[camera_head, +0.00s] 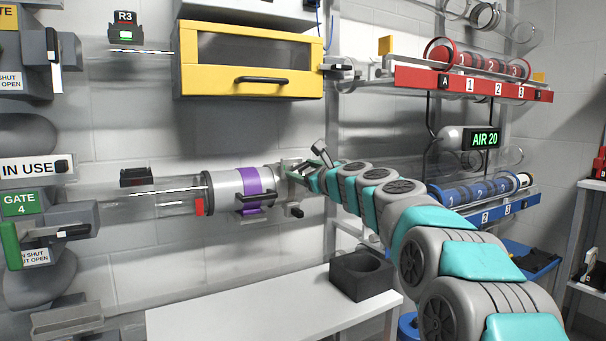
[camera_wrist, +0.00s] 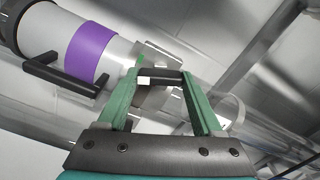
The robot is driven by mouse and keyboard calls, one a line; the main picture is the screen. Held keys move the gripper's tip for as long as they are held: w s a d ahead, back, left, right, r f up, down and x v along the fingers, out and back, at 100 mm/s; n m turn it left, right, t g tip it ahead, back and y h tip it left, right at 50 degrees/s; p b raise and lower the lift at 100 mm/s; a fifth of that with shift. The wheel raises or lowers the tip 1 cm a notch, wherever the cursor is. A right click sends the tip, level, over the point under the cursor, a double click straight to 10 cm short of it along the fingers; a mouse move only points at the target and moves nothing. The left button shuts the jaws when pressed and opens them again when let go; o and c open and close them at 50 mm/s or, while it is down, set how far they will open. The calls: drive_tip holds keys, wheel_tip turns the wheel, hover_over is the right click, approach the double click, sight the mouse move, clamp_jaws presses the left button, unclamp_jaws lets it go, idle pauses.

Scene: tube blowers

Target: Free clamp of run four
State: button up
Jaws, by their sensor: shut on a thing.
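The clamp (camera_head: 291,166) is a grey metal fitting at the right end of a grey cylinder (camera_head: 226,186) with a purple band and a black handle. The cylinder lies level in a clear tube run beside the green GATE 4 sign (camera_head: 20,204). My gripper (camera_head: 312,174) is at the clamp, reaching from the right. In the wrist view my gripper (camera_wrist: 162,77) has its green fingers on a short dark bar with a pale end, the clamp lever (camera_wrist: 172,78). The purple band (camera_wrist: 91,53) shows up-left of it. The far side of the clamp is hidden.
A yellow cabinet (camera_head: 249,84) hangs above the run. A white bench (camera_head: 262,312) with a black socket block (camera_head: 362,274) stands below. Red (camera_head: 466,84) and blue (camera_head: 486,208) racks hold canisters at the right, near the arm. Bare wall lies behind.

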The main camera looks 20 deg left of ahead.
drive_tip(key=n+b, duration=0.1)
drive_tip(key=n, duration=0.2)
drive_tip(key=shift+f+n, duration=0.1)
drive_tip(key=shift+n, duration=0.3)
drive_tip(key=n+b, duration=0.2)
drive_tip(key=n, duration=0.1)
drive_tip(key=shift+n, duration=0.3)
drive_tip(key=n+b, duration=0.3)
drive_tip(key=n, duration=0.2)
drive_tip(key=shift+n, duration=0.7)
drive_tip(key=o, duration=1.4)
drive_tip(key=shift+c, duration=0.2)
drive_tip(key=b+v, duration=0.2)
drive_tip(key=v, duration=0.5)
drive_tip(key=shift+s+d, duration=0.2)
drive_tip(key=shift+s, duration=0.1)
